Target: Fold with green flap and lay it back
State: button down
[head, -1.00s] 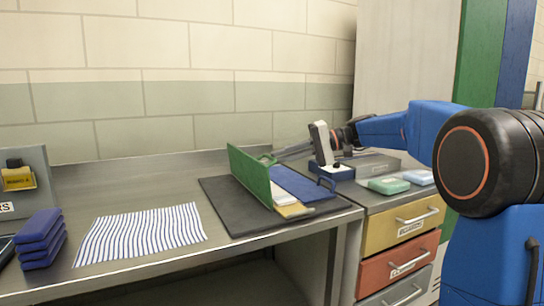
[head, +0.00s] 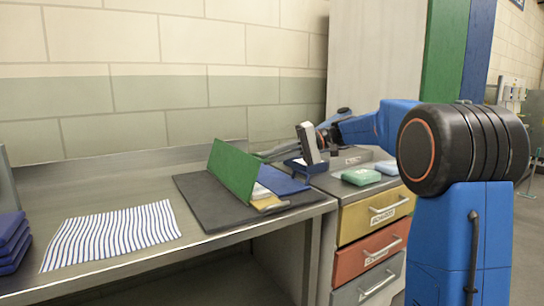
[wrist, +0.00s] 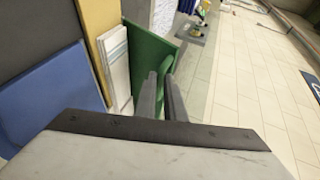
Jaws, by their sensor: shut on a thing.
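The fold lies open on a dark mat (head: 200,203) on the metal bench. Its green flap (head: 232,169) stands raised and tilted at the left, and its blue flap (head: 284,184) lies flat at the right. White cards (wrist: 116,62) and a yellow strip (head: 268,203) show between the flaps. My gripper (head: 262,155) reaches in from the right to the back edge of the green flap. In the wrist view its two grey fingers (wrist: 162,84) are close together on the green flap (wrist: 148,52). The exact contact is partly hidden.
A striped cloth (head: 112,234) lies on the bench at left, with a stack of blue pouches (head: 12,242) beyond it. Green (head: 357,177) and light blue (head: 387,167) packs lie on the drawer unit (head: 375,225). A wall closes the back.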

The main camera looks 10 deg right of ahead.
jog(key=shift+a+f, duration=0.1)
jog(key=shift+f, duration=0.2)
jog(key=c, duration=1.8)
grip_release()
jog(key=shift+a, duration=0.15)
jog(key=shift+c, duration=0.2)
jog(key=shift+r, duration=0.1)
jog(key=v, duration=1.7)
jog(key=shift+d, duration=0.25)
jog(key=shift+r, duration=0.15)
